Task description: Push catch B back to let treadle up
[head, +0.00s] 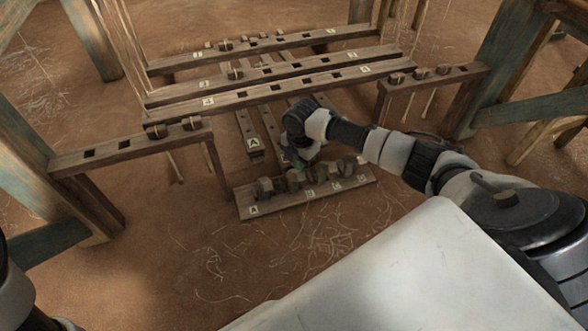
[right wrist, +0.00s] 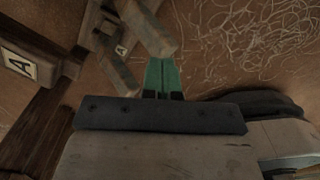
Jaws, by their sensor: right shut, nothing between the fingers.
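A low wooden catch board (head: 308,204) lies on the earth floor, with lettered tags and several stubby wooden catches. Tag A (head: 253,210) is at its left end. The block second from the left, apparently catch B (head: 295,181), stands close below my right gripper (head: 292,160). In the right wrist view my right gripper (right wrist: 163,80) shows green fingers shut together and empty, beside two wooden blocks (right wrist: 147,27). I cannot tell whether they touch, or which block is B. Treadle bars, one tagged A (head: 253,143), run back behind the board; the arm hides others. My left gripper is out of view.
Slotted, tagged beams (head: 275,90) cross above the treadles. Side rails with pegs stand left (head: 130,147) and right (head: 432,76), beside blue-green posts (head: 505,55). Bare floor with loose fibres (head: 325,240) lies in front of the board.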

